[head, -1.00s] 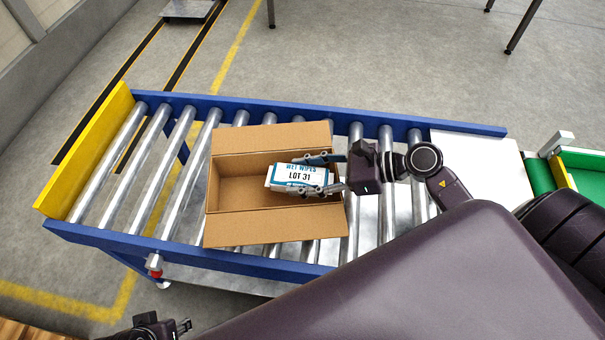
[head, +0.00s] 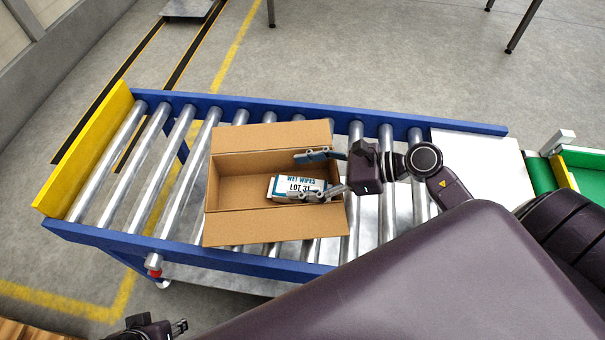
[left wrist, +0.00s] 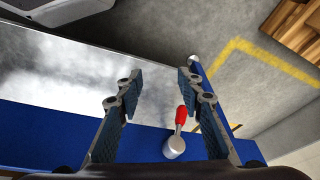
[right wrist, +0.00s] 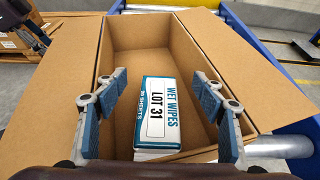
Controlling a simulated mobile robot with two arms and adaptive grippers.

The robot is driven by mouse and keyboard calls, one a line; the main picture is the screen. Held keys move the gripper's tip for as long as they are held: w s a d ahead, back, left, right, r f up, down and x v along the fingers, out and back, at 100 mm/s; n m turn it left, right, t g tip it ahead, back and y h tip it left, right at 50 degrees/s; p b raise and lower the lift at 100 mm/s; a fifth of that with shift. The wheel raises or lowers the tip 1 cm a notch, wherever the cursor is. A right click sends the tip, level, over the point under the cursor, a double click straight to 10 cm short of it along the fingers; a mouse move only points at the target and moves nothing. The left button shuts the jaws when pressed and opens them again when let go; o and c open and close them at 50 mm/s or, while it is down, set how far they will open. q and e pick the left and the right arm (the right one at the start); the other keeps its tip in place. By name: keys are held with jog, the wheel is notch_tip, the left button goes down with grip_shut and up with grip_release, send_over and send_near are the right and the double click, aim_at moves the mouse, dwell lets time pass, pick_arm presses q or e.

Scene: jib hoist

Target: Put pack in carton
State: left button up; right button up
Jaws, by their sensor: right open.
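The open cardboard carton (head: 232,225) sits on the roller conveyor with its flaps spread; it also fills much of the right wrist view (right wrist: 120,35). The white and blue wet wipes pack (head: 290,187), marked LOT 31, lies inside the carton toward its right end; it also shows in the right wrist view (right wrist: 158,110). My right gripper (head: 318,173) is open over the carton's right end, its fingers apart on either side above the pack and clear of it. My left gripper (left wrist: 157,82) is open and empty, away from the carton near the conveyor's blue side rail.
The conveyor has a blue frame (head: 200,257) and a yellow end plate (head: 85,150) at left. Bare rollers (head: 150,165) lie left of the carton. A red-tipped lever (left wrist: 180,118) sits by the rail below my left gripper. A green tray (head: 585,160) stands at far right.

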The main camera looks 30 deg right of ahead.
jog(key=shift+r, duration=0.1)
jog(key=shift+r+p, duration=0.6)
jog(key=shift+p, duration=0.15)
pick_arm(q)
notch_tip(320, 180, down, 6)
jog(key=shift+w+d+f, duration=0.2)
jog(key=shift+w, duration=0.05)
pick_arm(e)
jog(key=v, duration=1.2)
jog(key=shift+f, duration=0.15)
